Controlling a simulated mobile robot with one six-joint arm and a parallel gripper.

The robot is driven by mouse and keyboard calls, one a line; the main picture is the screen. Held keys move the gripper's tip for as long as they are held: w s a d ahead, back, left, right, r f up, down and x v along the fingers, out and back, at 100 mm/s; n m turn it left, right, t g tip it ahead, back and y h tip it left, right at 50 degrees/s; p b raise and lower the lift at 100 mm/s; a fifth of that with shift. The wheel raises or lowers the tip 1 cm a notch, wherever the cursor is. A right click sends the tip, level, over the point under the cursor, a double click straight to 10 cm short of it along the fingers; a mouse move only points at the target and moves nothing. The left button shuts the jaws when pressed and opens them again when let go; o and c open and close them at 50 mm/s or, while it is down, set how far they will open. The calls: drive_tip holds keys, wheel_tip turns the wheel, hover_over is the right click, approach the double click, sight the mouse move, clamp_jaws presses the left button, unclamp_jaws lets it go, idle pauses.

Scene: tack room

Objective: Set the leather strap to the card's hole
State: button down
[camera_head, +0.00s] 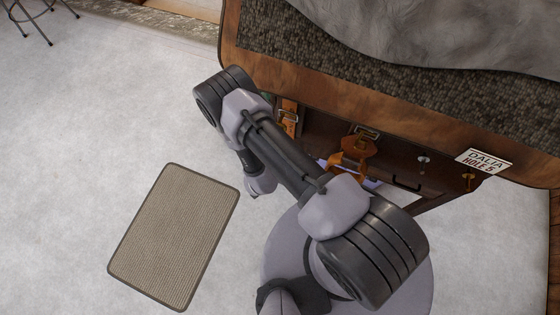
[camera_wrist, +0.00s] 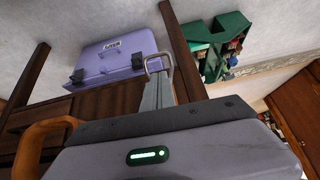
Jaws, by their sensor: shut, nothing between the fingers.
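The card (camera_head: 484,162), reading "DALIA HOLE 5", is at the right on the front of a dark wooden stand. A brown-orange leather strap (camera_head: 352,160) with a brass buckle (camera_head: 360,138) hangs there, left of the card. Its holes are too small to tell. A second strap piece with a buckle (camera_head: 288,117) shows beside my arm. In the wrist view my gripper (camera_wrist: 158,85) is shut and empty, with a metal buckle frame (camera_wrist: 158,62) by its tips; I cannot tell if they touch. An orange-brown strap loop (camera_wrist: 42,135) is at the left.
A lilac case (camera_wrist: 115,60) and a green box with items (camera_wrist: 215,45) lie beyond the wooden bars in the wrist view. A grey fleece (camera_head: 420,35) covers the stand's top. A beige mat (camera_head: 175,235) lies on the open floor at left.

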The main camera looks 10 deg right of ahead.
drive_tip(key=b+x, duration=0.4)
drive_tip(key=x, duration=0.5)
drive_tip(key=shift+f, duration=0.3)
drive_tip(key=shift+w, duration=0.15)
wheel_tip(320, 180, down, 4)
drive_tip(key=b, duration=0.3)
drive_tip(key=shift+r, duration=0.15)
drive_tip(key=shift+r, duration=0.1)
